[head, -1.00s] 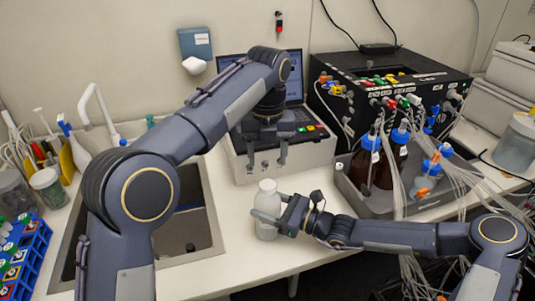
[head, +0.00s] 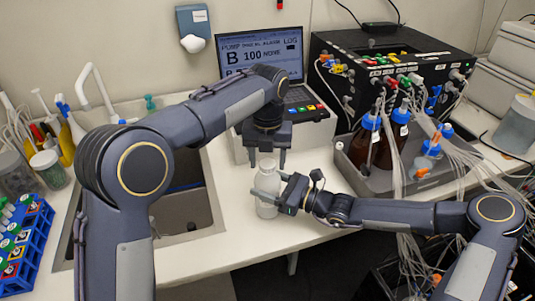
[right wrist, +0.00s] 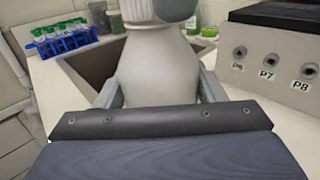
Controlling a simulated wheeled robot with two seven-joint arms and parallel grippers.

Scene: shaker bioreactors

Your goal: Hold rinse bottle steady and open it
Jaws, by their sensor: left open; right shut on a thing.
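The white rinse bottle (head: 266,207) stands upright on the counter near its front edge. Its pale cap (head: 267,165) is on top. My right gripper (head: 268,199) is shut around the bottle's body from the right. In the right wrist view the bottle (right wrist: 155,78) sits between the fingers, its upper part cut off by the frame. My left gripper (head: 268,160) points down from above with its fingers apart, one on each side just above or around the cap. I cannot tell whether it touches the cap.
The sink (head: 185,225) lies left of the bottle. A laptop (head: 262,55) on a white instrument stands behind. A grey tray (head: 368,180) with brown bottles and tubing is to the right, before a black control box (head: 395,65). A blue tube rack (head: 22,245) is at far left.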

